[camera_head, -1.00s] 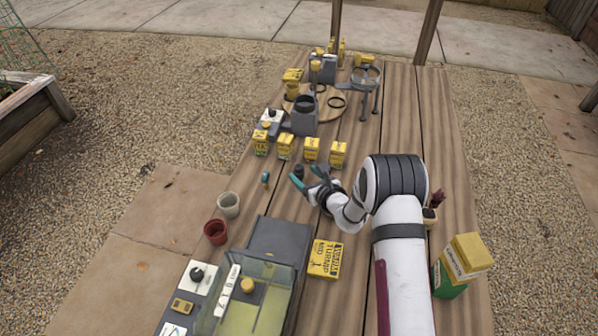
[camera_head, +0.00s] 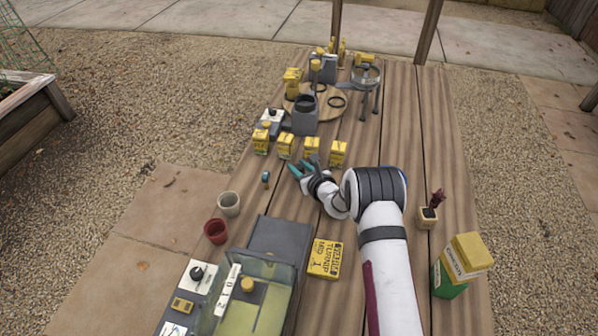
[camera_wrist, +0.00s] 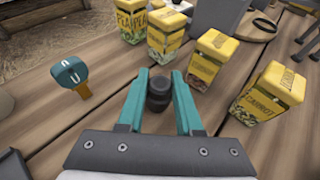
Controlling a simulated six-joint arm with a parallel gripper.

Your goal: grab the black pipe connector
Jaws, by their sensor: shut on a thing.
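The black pipe connector (camera_wrist: 158,94) is a short, dark, ribbed cylinder. In the wrist view it stands between the two teal fingers of my gripper (camera_wrist: 160,76), which are shut on it. In the head view my gripper (camera_head: 303,167) is low over the table, just in front of the row of yellow seed boxes. There the connector is mostly hidden by the fingers. Its underside is hidden, so I cannot tell whether it still touches the wood.
Several yellow seed boxes (camera_wrist: 207,58) stand just beyond the fingers. A red pot (camera_head: 216,231), a grey pot (camera_head: 229,204) and a flat yellow packet (camera_head: 325,259) are nearer. Bare wood lies around the gripper.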

